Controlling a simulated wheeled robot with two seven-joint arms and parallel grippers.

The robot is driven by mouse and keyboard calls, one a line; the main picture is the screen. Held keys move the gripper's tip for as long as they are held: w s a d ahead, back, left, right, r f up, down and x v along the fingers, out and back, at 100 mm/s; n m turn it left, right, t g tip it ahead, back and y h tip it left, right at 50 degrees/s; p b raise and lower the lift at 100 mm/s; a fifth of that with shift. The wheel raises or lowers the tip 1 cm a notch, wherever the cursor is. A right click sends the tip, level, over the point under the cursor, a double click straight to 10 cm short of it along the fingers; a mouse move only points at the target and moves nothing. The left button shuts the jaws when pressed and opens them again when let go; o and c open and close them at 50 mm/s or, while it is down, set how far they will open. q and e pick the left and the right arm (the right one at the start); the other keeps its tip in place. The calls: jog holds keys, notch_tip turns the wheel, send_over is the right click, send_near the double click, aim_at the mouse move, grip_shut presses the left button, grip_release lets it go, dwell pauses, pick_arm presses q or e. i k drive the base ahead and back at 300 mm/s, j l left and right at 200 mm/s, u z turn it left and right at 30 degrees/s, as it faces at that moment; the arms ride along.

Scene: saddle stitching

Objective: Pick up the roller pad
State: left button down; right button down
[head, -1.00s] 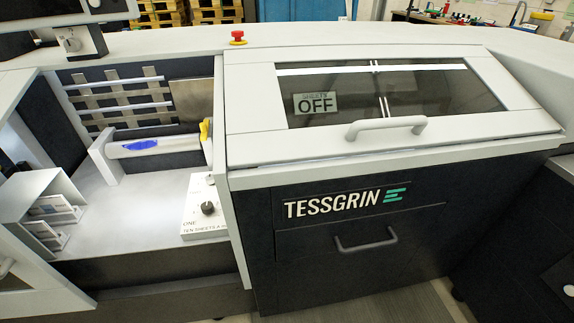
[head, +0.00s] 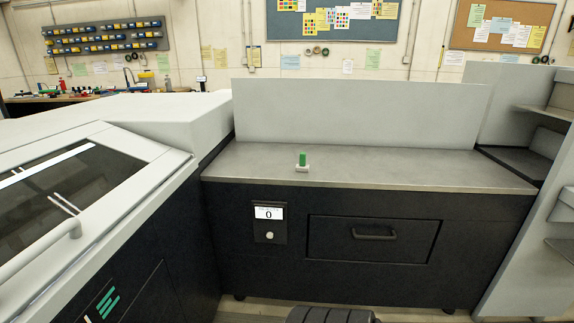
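A small upright green block (head: 302,159) with a pale base (head: 302,169) stands on the grey counter (head: 400,168), near its middle. It may be the roller pad, but it is too small to tell for sure. Nothing touches it. Neither of my grippers is in view.
The counter around the green block is bare, with an upright grey panel (head: 360,115) behind it. Below are a counter display reading 0 (head: 268,213) and a drawer (head: 370,240). The machine with a glass lid (head: 70,185) stands at left, and grey shelving (head: 540,200) at right.

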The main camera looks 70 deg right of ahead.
aim_at(303, 166)
jog(key=z, duration=2.45)
jog(key=u, duration=3.1)
jog(key=z, duration=3.1)
